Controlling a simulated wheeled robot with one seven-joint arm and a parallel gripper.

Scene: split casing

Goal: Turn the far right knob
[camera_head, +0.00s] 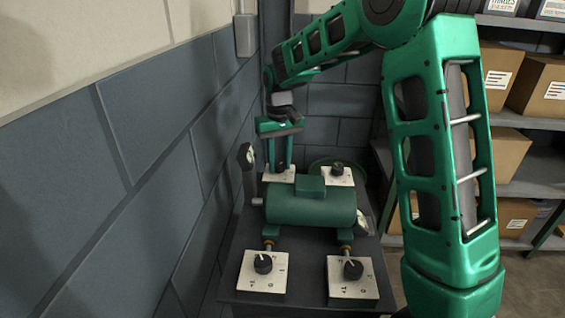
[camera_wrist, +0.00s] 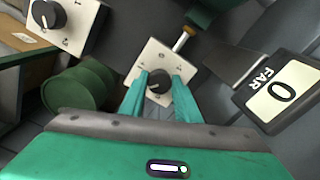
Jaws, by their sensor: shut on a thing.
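Of the two far white plates, the far right knob (camera_head: 337,168) stands uncovered in the head view; a black knob on a white plate also shows at the top left of the wrist view (camera_wrist: 46,15). My gripper (camera_head: 281,166) is over the far left plate (camera_head: 270,177) in the head view, pointing down. In the wrist view my gripper's teal fingers (camera_wrist: 158,88) are shut on a black knob (camera_wrist: 157,80) with a white pointer line. In the head view the fingers hide this knob.
A green cylindrical casing (camera_head: 310,205) lies between the far and near plates. Two near knobs (camera_head: 263,264) (camera_head: 353,269) are in front. A wall (camera_head: 150,160) is close on the left; shelves with boxes (camera_head: 545,85) stand right.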

